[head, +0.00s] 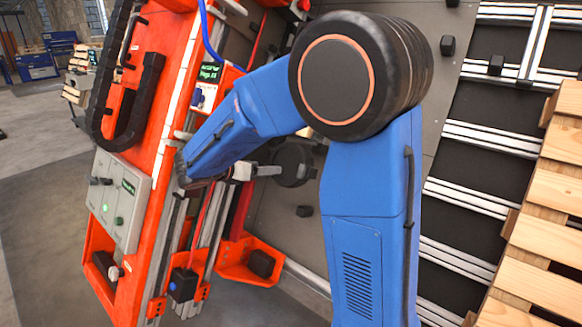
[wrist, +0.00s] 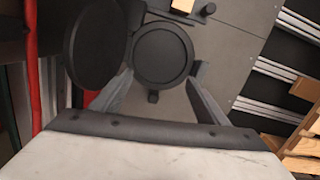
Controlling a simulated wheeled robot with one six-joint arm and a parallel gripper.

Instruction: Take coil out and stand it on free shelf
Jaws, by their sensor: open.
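My gripper (wrist: 160,78) is open, its two grey fingers to either side of the lower part of a round dark housing (wrist: 162,50) in the wrist view. I cannot tell whether the fingers touch it. A dark round plate (wrist: 95,42) stands to its left, like a swung-open lid. In the head view my gripper (head: 268,171) is beside a dark disc (head: 293,164) on the grey panel. No part is clearly recognisable as the coil. An orange shelf tray (head: 238,272) below holds a dark block (head: 262,263). I cannot make out which shelf is free.
An orange gantry frame (head: 158,85) with a grey control box (head: 118,200) stands to the left. Another dark block (head: 183,284) with a blue button sits on the lower rails. Wooden pallets (head: 545,235) and roller rails (head: 475,198) are on the right. A red pipe (wrist: 33,75) runs at left.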

